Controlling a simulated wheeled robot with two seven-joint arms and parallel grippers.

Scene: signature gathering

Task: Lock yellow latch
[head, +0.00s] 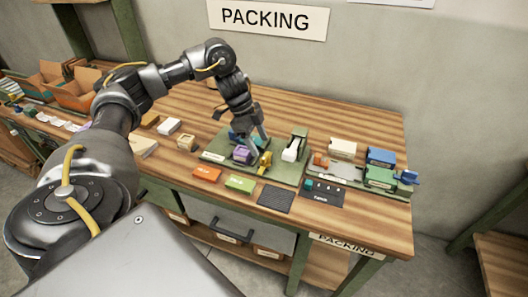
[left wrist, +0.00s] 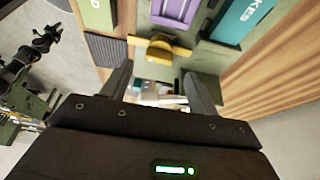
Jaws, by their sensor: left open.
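The yellow latch (head: 265,163) stands at the front right of a green fixture plate (head: 215,157) on the bench, beside a purple block (head: 242,154). My left gripper (head: 257,143) reaches down from above, over the plate and close to the latch. In the left wrist view, the yellow latch (left wrist: 160,48) shows just beyond the two spread fingers of my left gripper (left wrist: 160,85), about centred between them. The gripper is open and nothing is held in it. I cannot tell whether a finger touches the latch. My right gripper is not in view.
Orange (head: 207,174) and green (head: 240,183) labelled blocks and a dark mat (head: 276,198) lie in front of the plate. A white-topped device (head: 291,152) stands right of the latch. Another fixture with blue (head: 381,156) and green blocks is further right.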

